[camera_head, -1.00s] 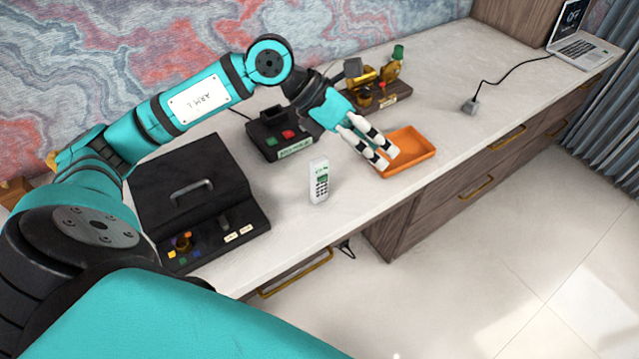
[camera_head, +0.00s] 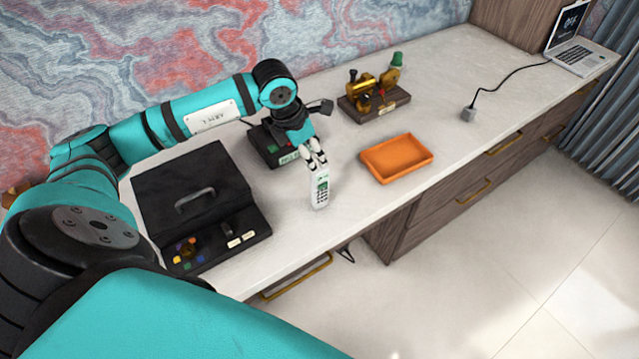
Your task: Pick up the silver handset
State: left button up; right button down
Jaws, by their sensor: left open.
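The silver handset (camera_head: 321,190) stands upright on the pale desk top (camera_head: 345,205), near its front edge. It is light grey with a dark keypad and a small green screen. My left gripper (camera_head: 317,165) points down just above and behind the handset's top end, with its fingers open. I cannot tell whether the fingertips touch the handset or stand on either side of it. My right gripper does not show.
A black case (camera_head: 190,175) with a handle lies to the left. A black box (camera_head: 262,148) stands behind my gripper, partly hidden. An orange tray (camera_head: 397,158) lies to the right. A brass machine (camera_head: 374,95) and a laptop (camera_head: 572,55) stand further back. The desk's right part is mostly clear.

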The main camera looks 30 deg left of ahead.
aim_at(318, 166)
pick_arm(q)
jog(key=shift+p+x, duration=0.5)
jog(key=shift+x, duration=0.4)
jog(key=x, duration=0.1)
jog(key=p+x, duration=0.1)
jog(key=x, duration=0.1)
jog(key=shift+w+f+p, duration=0.25)
jog(key=shift+w+p, duration=0.05)
jog(key=shift+w, duration=0.05)
jog(key=shift+w+f, duration=0.15)
jog(key=shift+f, duration=0.2)
jog(key=shift+c, duration=0.3)
jog(key=shift+c, duration=1)
grip_shut()
